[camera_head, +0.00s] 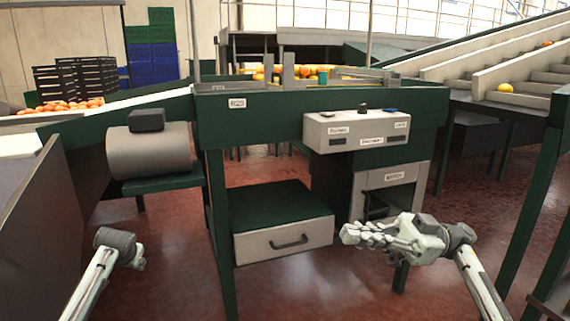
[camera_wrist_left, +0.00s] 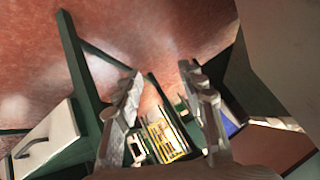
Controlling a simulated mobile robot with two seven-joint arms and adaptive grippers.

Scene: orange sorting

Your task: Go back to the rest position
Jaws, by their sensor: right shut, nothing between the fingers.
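My right gripper (camera_head: 350,234) is in front of the sorting machine at the lower right of the head view. It points left, shut and empty, in front of the grey cabinet. My left arm comes in at the lower left of the head view, and its gripper (camera_head: 137,258) is mostly hidden behind the wrist there. In the left wrist view the two fingers of the left gripper (camera_wrist_left: 160,72) stand apart with nothing held between them.
The green sorting machine (camera_head: 270,110) carries a control box (camera_head: 357,131). A drawer unit (camera_head: 284,242) stands beneath it. Oranges (camera_head: 62,106) lie on the left belt. A dark panel (camera_head: 45,225) stands near my left arm.

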